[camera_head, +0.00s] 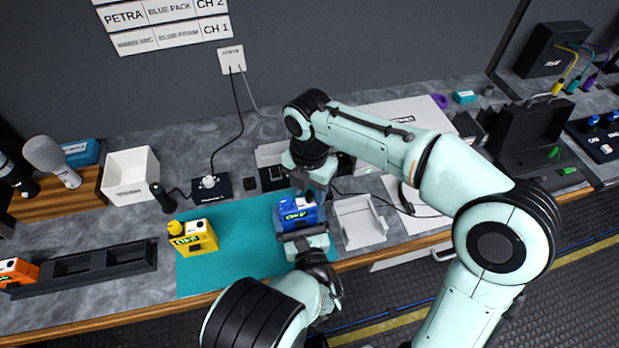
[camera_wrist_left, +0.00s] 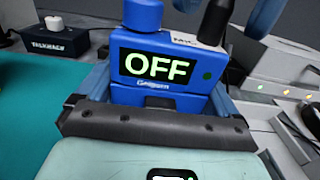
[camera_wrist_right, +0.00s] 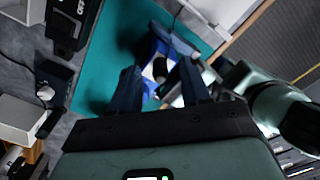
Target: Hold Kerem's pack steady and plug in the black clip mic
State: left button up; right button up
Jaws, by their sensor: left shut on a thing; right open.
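A blue pack (camera_head: 298,212) stands at the right part of the teal mat (camera_head: 245,262). Its screen reads OFF in the left wrist view (camera_wrist_left: 157,68). My left gripper (camera_head: 303,236) is shut on the pack from the front, a finger on each side. A black cylindrical piece (camera_wrist_left: 217,20) stands upright at the pack's top right, beside a blue knob; I cannot tell if it is the mic's plug. My right gripper (camera_wrist_right: 160,88) is open just above the pack, its fingers on either side of this piece. A thin black cable (camera_head: 365,195) runs right from there.
A yellow pack (camera_head: 193,237) stands on the mat's left. An open white tray (camera_head: 359,222) is close on the pack's right. An orange pack (camera_head: 18,271) and a black dock (camera_head: 95,268) are at far left. The mat's middle is clear.

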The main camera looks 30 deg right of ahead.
aim_at(309, 191)
notch_tip(309, 191, up, 12)
jog(key=shift+f, duration=0.15)
dwell(0.4)
pick_arm(q)
jog(key=o, duration=0.8)
